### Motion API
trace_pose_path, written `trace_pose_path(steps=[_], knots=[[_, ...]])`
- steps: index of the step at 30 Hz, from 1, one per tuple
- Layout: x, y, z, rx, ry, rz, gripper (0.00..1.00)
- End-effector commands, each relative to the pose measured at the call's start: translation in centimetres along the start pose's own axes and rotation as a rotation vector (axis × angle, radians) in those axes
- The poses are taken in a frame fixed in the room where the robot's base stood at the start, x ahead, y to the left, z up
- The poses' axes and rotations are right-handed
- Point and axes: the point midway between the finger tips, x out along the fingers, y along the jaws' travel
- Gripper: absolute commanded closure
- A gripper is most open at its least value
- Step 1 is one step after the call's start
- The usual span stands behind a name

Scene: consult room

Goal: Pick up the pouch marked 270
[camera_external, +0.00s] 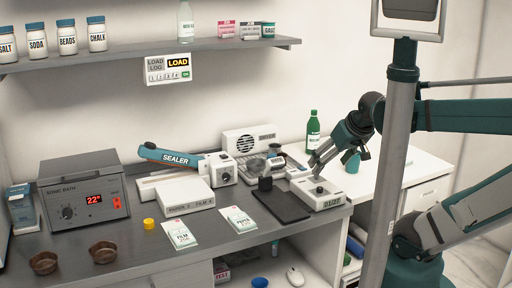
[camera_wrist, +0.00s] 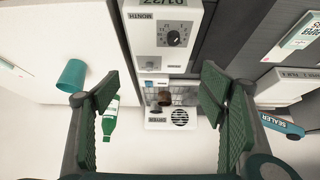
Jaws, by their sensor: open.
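Two white pouches lie flat on the grey counter in the outside view: the left one reads FILM (camera_external: 180,234), and the right one (camera_external: 238,220) has a green band and small print. The number 270 is not legible on either. Part of one pouch (camera_wrist: 303,30) shows at the top right of the wrist view. My gripper (camera_external: 318,164) is open and empty above the white dial device (camera_external: 322,194), to the right of both pouches. In the wrist view its padded fingers (camera_wrist: 157,92) are wide apart, with the device, dryer and grey counter beyond them.
A black mat (camera_external: 282,208) with a small black block lies between the right pouch and the device. A white box (camera_external: 185,196), blue SEALER (camera_external: 165,157), sonic bath (camera_external: 84,192) and yellow cap (camera_external: 149,224) stand nearby. A green bottle (camera_external: 313,130) stands behind my gripper.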

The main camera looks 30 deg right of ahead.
Motion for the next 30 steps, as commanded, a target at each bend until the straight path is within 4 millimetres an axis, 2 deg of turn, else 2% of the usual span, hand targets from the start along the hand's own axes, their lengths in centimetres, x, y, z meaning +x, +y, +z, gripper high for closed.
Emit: trace_pose_path(steps=[5, 11, 20, 30], knots=[[-0.1, 0.4, -0.6, 0.016, -0.007, 0.006, 0.29], [-0.3, 1.8, -2.4, 0.069, -0.032, 0.024, 0.29], [-0.2, 5.3, -6.0, 0.195, -0.088, 0.067, 0.29], [0.5, 10.0, -9.7, 0.346, -0.153, 0.118, 0.29]])
